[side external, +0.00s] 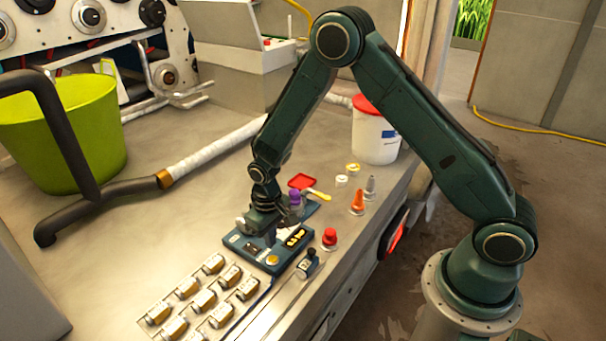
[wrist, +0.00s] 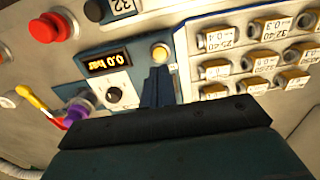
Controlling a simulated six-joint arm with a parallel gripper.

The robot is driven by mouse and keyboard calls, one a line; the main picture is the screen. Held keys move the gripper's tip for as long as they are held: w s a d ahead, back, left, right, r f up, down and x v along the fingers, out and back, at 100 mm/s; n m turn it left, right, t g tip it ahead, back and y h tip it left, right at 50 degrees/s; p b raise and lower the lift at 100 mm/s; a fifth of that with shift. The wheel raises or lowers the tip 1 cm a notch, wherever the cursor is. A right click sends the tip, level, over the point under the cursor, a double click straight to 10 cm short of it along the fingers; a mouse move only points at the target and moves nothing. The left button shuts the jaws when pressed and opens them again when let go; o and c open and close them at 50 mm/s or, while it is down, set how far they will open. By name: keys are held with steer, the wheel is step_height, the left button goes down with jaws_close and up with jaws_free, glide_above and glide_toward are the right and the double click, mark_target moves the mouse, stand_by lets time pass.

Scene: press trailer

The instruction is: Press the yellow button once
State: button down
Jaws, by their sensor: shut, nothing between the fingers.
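The yellow button (side external: 272,260) is a small round button at the near end of the blue control panel (side external: 238,243) on the bench. It also shows in the wrist view (wrist: 160,53), just beyond my fingertips. My gripper (side external: 270,239) is shut and empty, pointing down over the panel. In the wrist view my gripper (wrist: 159,70) has its fingers together, their tips beside the button's lower edge in the picture. I cannot tell whether they touch anything. The panel's display (wrist: 108,60) reads 0.0 bar, with a dial (wrist: 117,95) beside it.
Several labelled brass blocks (side external: 203,300) stand in rows near the panel. A red button (side external: 329,238), an orange cone-shaped bottle (side external: 357,202) and a purple-topped item (side external: 295,198) are close by. A green bucket (side external: 70,130) and a white tub (side external: 374,140) stand farther off.

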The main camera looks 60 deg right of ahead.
step_height(320, 180, up, 6)
steer(key=shift+f, duration=0.2)
stand_by(0.5)
steer(key=shift+d, duration=0.1)
stand_by(1.0)
